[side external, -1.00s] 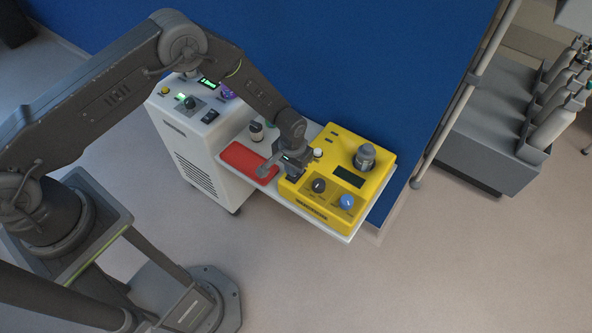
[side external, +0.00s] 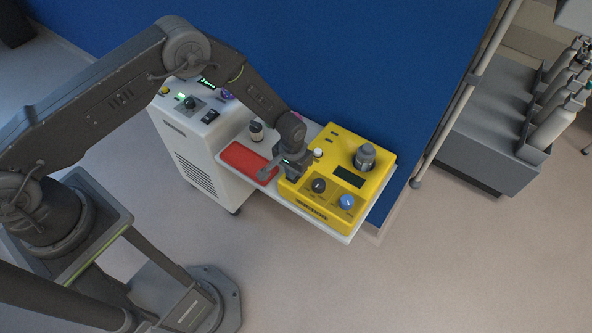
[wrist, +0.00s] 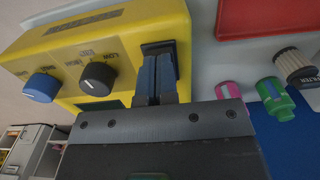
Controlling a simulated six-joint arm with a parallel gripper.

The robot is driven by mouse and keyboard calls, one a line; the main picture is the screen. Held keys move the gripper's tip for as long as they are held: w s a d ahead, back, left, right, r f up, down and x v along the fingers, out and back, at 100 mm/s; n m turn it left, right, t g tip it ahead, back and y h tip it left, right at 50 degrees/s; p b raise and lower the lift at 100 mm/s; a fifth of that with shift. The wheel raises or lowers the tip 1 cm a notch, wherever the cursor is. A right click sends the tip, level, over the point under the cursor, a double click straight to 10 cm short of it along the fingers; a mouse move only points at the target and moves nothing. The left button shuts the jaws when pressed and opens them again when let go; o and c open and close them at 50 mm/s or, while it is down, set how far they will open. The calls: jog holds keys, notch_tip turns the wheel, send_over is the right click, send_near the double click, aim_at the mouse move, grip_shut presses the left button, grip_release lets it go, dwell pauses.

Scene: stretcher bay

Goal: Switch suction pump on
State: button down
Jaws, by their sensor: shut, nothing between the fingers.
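The yellow suction pump (side external: 378,184) sits on the right part of a white shelf. Its front panel has a black knob (side external: 319,186) and a blue knob (side external: 347,202), also seen in the wrist view as a black knob (wrist: 97,79) and a blue knob (wrist: 41,87). My gripper (wrist: 157,60) is shut and empty, its fingertips at a dark rocker switch (wrist: 158,46) at the panel's end beside the black knob. The fingers cover most of the switch, so its position is hidden. I cannot tell whether they touch it. The pump's display (side external: 349,177) looks dark.
A red pad (side external: 246,162) lies on the shelf (side external: 330,232) left of the pump. A small dark-topped jar (side external: 256,132) stands behind it. A white cart unit (side external: 192,150) with lit displays is at the left. Blue fabric (side external: 400,60) lies behind.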

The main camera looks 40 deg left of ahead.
jog(key=shift+f, duration=0.2)
jog(key=shift+r, duration=3.55)
jog(key=shift+r, duration=0.15)
jog(key=s+a+r+t, duration=0.1)
jog(key=s+a+r, duration=0.1)
jog(key=r, duration=0.7)
jog(key=s+a+r+t, duration=0.1)
jog(key=s+a+r, duration=0.15)
jog(key=r, duration=0.65)
jog(key=s+a+r+t, duration=0.1)
jog(key=a+r, duration=0.1)
jog(key=r, duration=0.8)
jog(key=s+a+r+t, duration=0.1)
jog(key=s+a+r, duration=0.2)
jog(key=s, duration=0.7)
jog(key=s+a+r+t, duration=0.1)
jog(key=s+a+r, duration=0.2)
jog(key=s+r, duration=0.3)
jog(key=s, duration=0.4)
jog(key=shift+r+t, duration=0.15)
jog(key=shift+t, duration=0.15)
